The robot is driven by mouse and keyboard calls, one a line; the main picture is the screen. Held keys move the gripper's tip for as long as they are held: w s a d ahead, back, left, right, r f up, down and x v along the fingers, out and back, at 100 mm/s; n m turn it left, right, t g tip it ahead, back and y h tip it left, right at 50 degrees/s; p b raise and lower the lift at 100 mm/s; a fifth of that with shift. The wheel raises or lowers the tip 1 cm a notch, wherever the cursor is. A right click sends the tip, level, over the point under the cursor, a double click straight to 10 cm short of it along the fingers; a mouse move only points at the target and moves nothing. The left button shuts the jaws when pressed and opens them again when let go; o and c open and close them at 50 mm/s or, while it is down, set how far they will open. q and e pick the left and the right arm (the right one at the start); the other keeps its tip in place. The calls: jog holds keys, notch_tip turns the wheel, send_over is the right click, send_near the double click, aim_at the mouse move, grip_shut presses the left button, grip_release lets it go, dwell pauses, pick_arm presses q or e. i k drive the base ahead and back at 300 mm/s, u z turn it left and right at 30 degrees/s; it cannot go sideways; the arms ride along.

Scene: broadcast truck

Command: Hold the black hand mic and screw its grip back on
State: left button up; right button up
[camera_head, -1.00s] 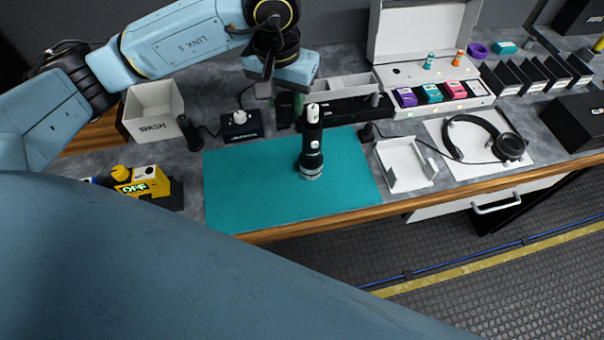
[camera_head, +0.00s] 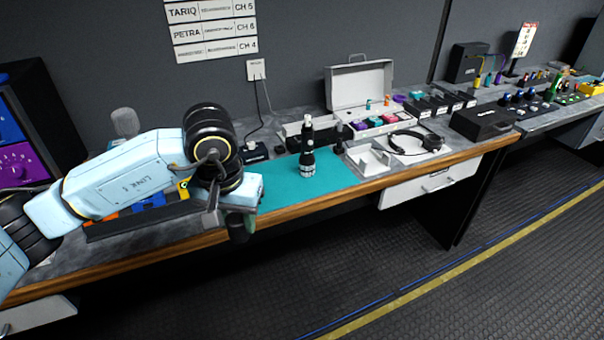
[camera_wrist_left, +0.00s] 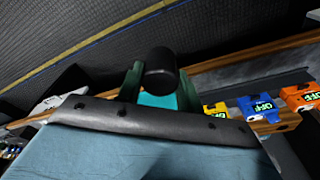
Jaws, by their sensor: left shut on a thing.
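The black hand mic (camera_head: 308,158) stands upright on the teal mat (camera_head: 278,190), its wide banded end down and its narrow end with pale parts up. My left gripper (camera_head: 240,232) is left of it, apart from it, near the front edge of the counter. In the left wrist view the fingers (camera_wrist_left: 160,88) are shut on a black cylinder (camera_wrist_left: 161,70), which looks like the grip; the fingers stand on either side of it. In the head view the cylinder is mostly hidden by the gripper. My right gripper is not in view.
Right of the mat are a white tray (camera_head: 366,161), headphones (camera_head: 428,139) and an open white case (camera_head: 359,85). Coloured blocks marked OFF (camera_wrist_left: 258,107) lie near the left gripper. Open floor is in front of the counter's wooden edge (camera_head: 340,196).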

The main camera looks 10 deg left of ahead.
aim_at(307, 160)
jog(key=u, duration=1)
jog(key=i, duration=0.5)
jog(key=u, duration=0.05)
